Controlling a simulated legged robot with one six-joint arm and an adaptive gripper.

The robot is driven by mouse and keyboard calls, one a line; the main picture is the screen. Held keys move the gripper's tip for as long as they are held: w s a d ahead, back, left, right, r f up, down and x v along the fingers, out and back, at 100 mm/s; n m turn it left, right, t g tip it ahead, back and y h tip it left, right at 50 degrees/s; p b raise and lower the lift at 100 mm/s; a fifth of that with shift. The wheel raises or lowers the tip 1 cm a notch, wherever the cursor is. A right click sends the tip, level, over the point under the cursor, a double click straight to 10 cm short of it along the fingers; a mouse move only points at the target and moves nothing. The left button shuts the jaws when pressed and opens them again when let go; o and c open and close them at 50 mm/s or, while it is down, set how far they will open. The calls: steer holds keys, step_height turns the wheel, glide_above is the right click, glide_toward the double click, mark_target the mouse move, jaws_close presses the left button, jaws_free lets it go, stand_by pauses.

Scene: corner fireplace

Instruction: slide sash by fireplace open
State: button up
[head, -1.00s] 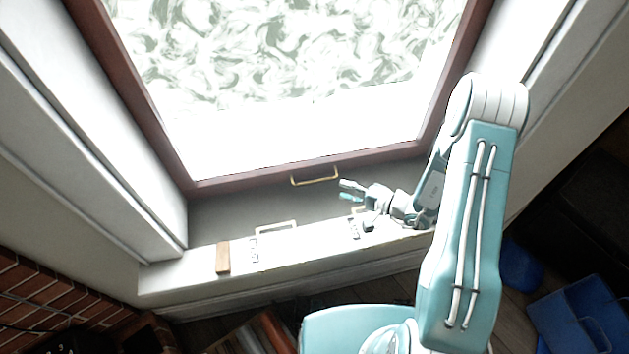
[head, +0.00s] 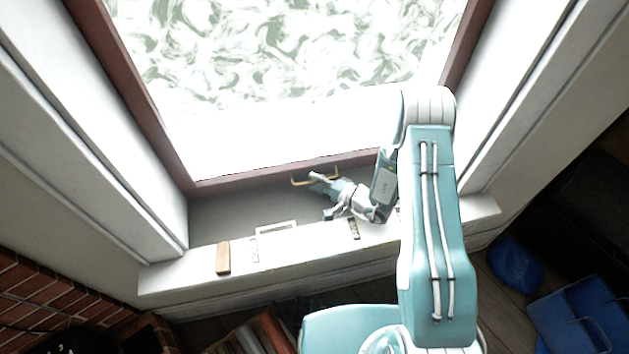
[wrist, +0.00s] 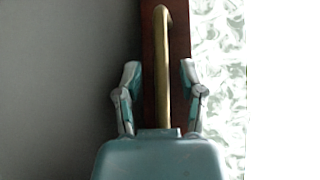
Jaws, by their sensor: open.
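The sash is a window with a dark red-brown frame (head: 240,181) and bright patterned glass (head: 280,60). A brass bar handle (head: 300,182) is fixed on its bottom rail. My gripper (head: 318,180) is at the handle, over its middle and right part in the head view. In the wrist view the handle (wrist: 166,70) runs upright between the two open fingers of my gripper (wrist: 161,80). Neither finger visibly touches it. The frame (wrist: 153,60) lies behind the handle. Part of the handle is hidden by my gripper in the head view.
The white sill (head: 190,270) carries a wooden block (head: 223,257), a light rectangular frame (head: 276,228) and small dark-patterned pieces (head: 353,229). Brick (head: 35,295) stands at lower left. Blue containers (head: 580,315) are at lower right. White window reveals rise on both sides.

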steer(key=shift+w+a, duration=0.1)
steer(key=shift+a, duration=0.15)
steer(key=shift+c, duration=0.3)
jaws_close()
step_height(320, 180, up, 27)
glide_above(314, 112)
steer(key=s, duration=0.5)
steer(key=shift+d, duration=0.15)
steer(key=shift+o, duration=0.3)
jaws_free()
